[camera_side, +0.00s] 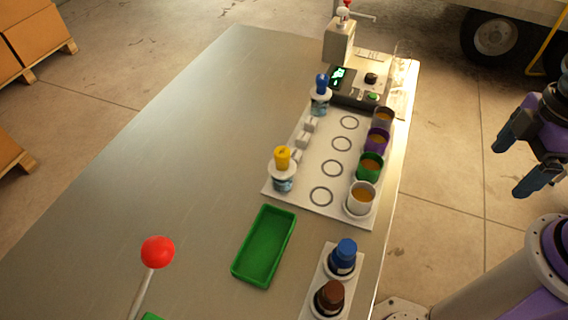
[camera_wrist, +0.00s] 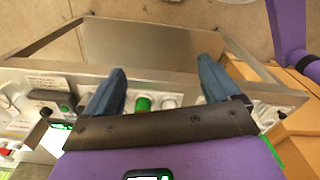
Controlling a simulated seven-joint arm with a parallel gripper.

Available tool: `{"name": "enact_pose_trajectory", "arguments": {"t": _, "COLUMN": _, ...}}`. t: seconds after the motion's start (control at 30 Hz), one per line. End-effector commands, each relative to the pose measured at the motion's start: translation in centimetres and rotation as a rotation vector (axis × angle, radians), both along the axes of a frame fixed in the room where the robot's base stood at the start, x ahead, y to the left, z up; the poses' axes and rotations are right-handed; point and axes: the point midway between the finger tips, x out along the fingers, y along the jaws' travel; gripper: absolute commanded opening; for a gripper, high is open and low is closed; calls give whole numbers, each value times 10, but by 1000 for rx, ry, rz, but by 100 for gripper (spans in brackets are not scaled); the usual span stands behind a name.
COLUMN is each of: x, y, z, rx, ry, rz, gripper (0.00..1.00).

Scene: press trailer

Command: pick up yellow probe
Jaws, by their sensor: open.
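The yellow probe (camera_side: 283,157) stands upright in a white-collared holder with a bluish jar at the left front corner of the white board (camera_side: 298,205). My gripper (camera_side: 517,160) is open and empty at the right of the side view, beyond the table's right edge and well apart from the probe. In the wrist view its two blue fingers (camera_wrist: 160,88) are spread wide with nothing held between them. I cannot make out the yellow probe in the wrist view.
A blue probe (camera_side: 321,83) stands at the board's far end. Several cups, including a white cup (camera_side: 361,197), line its right side. A meter (camera_side: 343,78) stands behind. A green tray (camera_side: 264,246), dark bottles (camera_side: 342,257) and a red-knobbed lever (camera_side: 157,253) are nearer. The table's left is clear.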

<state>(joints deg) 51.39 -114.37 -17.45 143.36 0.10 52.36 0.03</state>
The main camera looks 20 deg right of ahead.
Motion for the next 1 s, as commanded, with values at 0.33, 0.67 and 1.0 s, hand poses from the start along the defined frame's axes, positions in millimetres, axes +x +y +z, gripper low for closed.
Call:
{"name": "enact_pose_trajectory", "arguments": {"t": 0.33, "x": 14, "y": 16, "z": 6, "rx": -2, "ry": -1, "rz": 49, "gripper": 89}}
{"name": "enact_pose_trajectory", "arguments": {"t": 0.67, "x": 89, "y": 109, "z": 34, "rx": -13, "ry": -5, "rz": 357, "gripper": 89}}
{"name": "enact_pose_trajectory", "arguments": {"t": 1.0, "x": 161, "y": 208, "z": 51, "rx": -25, "ry": -5, "rz": 697, "gripper": 89}}
